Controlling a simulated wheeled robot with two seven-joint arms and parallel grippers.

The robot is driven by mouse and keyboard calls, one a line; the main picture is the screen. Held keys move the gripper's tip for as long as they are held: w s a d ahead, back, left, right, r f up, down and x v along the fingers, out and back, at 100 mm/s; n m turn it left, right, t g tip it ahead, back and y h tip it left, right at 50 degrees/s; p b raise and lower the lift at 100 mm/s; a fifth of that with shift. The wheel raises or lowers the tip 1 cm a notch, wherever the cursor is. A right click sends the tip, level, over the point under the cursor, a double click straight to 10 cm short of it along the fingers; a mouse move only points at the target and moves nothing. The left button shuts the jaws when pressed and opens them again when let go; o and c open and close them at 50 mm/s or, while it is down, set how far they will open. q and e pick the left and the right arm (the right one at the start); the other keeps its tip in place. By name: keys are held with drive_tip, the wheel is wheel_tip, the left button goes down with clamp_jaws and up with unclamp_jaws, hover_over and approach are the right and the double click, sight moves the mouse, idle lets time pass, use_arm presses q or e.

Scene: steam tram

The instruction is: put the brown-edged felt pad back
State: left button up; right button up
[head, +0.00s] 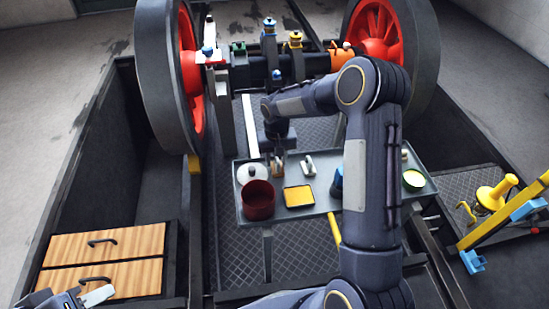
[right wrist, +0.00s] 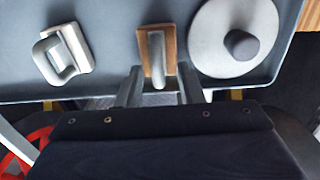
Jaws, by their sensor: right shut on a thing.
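The brown-edged felt pad (head: 277,170) has a grey handle and is at the back edge of the grey tray (head: 330,207), left of its middle. In the right wrist view the pad (right wrist: 143,48) shows its brown edge around the handle. My right gripper (head: 278,155) reaches down from behind the tray and is shut on the pad's handle. I cannot tell whether the pad touches the tray. My left gripper (head: 82,297) is at the bottom left, far from the pad and partly cut off; its jaw opening is unclear.
A similar grey-edged pad (head: 308,166) lies to the right, a white knobbed lid (head: 252,173) to the left. A dark red pot (head: 258,200), a yellow-filled square dish (head: 299,196) and a green-yellow cup (head: 413,180) stand on the tray. Red-centred wheels and an axle rise behind.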

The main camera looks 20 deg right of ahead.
drive_tip(key=shift+f, duration=0.2)
drive_tip(key=o, duration=0.9)
drive_tip(key=shift+r, duration=0.1)
